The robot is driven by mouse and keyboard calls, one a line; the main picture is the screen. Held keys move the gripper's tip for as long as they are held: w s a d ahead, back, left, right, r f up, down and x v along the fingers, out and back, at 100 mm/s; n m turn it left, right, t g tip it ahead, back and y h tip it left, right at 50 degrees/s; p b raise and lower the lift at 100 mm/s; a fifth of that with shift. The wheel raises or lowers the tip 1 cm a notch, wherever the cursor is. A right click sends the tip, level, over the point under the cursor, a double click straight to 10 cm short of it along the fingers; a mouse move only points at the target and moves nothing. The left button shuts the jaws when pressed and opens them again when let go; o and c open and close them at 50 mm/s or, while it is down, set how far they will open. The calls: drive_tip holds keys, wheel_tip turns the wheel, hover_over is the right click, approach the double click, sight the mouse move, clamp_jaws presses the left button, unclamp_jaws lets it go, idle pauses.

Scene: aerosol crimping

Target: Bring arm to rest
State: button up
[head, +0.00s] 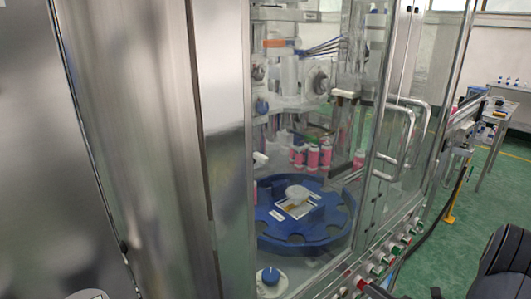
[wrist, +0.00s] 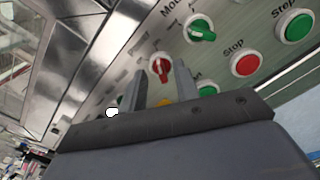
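My gripper (wrist: 160,69) shows in the wrist view with its two grey fingers apart and nothing held between them. A red rotary knob (wrist: 160,68) on the control panel (wrist: 124,68) appears in the gap near the fingertips. I cannot tell the exact distance to it. In the head view, a dark part of my arm (head: 506,262) shows at the lower right corner, beside the machine's front panel. The fingers cannot be made out there.
The panel carries a green knob (wrist: 200,28), a red Stop button (wrist: 245,64) and several other buttons. Behind the machine's glass doors (head: 385,120) are a blue rotary table (head: 300,236) and several pink cans (head: 313,157). Green floor (head: 478,215) is open at the right.

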drive_tip(key=shift+x, duration=1.05)
drive_tip(key=b+v, duration=0.2)
drive_tip(key=v, duration=0.9)
drive_tip(key=w+a+n+b, duration=0.1)
drive_tip(key=w+a+n, duration=0.1)
drive_tip(key=n, duration=0.2)
drive_tip(key=w+a+n+b, duration=0.1)
drive_tip(key=w+a+n, duration=0.1)
drive_tip(key=w+n, duration=0.1)
drive_tip(key=w+a+n+b, duration=0.2)
drive_tip(key=w+a+n, duration=0.1)
drive_tip(key=n, duration=0.1)
drive_tip(key=shift+w+a+f+n, duration=0.1)
drive_tip(key=shift+a+n, duration=0.05)
drive_tip(key=shift+n, duration=0.25)
drive_tip(key=shift+s+d, duration=0.2)
drive_tip(key=shift+s, duration=0.05)
drive_tip(key=b+v, duration=0.1)
drive_tip(key=v, duration=0.6)
drive_tip(key=shift+s, duration=0.15)
